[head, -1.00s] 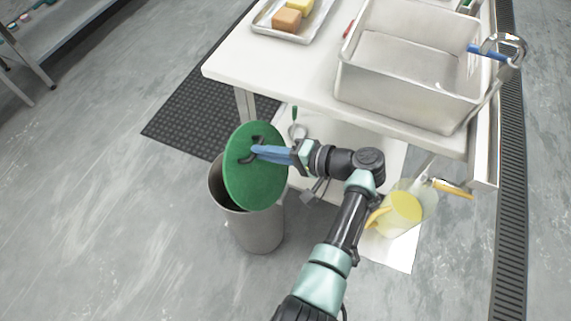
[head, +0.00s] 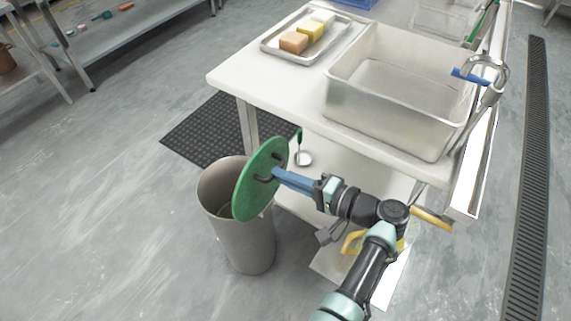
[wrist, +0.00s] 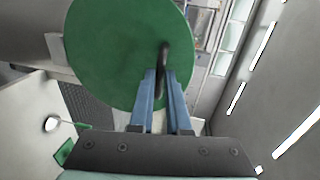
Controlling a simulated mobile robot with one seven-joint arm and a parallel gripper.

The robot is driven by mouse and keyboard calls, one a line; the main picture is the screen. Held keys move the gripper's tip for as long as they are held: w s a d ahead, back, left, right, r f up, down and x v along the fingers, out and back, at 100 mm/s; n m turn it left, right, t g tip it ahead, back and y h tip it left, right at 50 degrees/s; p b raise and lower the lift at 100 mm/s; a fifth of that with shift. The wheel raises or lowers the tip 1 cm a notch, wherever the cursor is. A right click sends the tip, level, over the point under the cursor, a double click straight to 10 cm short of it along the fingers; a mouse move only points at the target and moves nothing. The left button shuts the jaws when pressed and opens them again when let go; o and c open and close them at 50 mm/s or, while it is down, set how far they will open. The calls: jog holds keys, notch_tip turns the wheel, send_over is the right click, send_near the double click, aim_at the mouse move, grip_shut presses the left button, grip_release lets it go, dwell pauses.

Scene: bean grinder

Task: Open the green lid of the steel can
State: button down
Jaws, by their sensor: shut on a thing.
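The steel can (head: 245,244) stands upright on the floor, left of the table, and its dark inside shows at the top left. The round green lid (head: 257,196) is tilted steeply, almost on edge, at the right side of the can's mouth. Its lower edge is at or near the rim; I cannot tell if it touches. My gripper (head: 277,176), with blue fingers, is shut on the lid's dark handle. In the wrist view the lid (wrist: 115,50) fills the upper middle, and the fingers (wrist: 160,75) close around its handle (wrist: 163,57).
A white table (head: 300,90) with a steel sink basin (head: 385,125) and a tray (head: 270,47) of sponges is behind and right. A ladle (head: 303,158) shows on its lower shelf. A black mat (head: 205,135) lies behind the can. The floor to the left is clear.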

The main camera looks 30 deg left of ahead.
jog(key=shift+s+f, duration=0.2)
jog(key=shift+f, duration=0.55)
jog(key=c, duration=0.9)
grip_release()
jog(key=shift+w+f, duration=0.1)
jog(key=d+r, duration=0.1)
jog(key=d, duration=0.3)
jog(key=d+r, duration=0.1)
jog(key=d, duration=0.3)
jog(key=d+r, duration=0.1)
jog(key=d, duration=0.3)
jog(key=shift+d+r, duration=0.1)
jog(key=shift+d, duration=0.25)
jog(key=shift+w, duration=0.1)
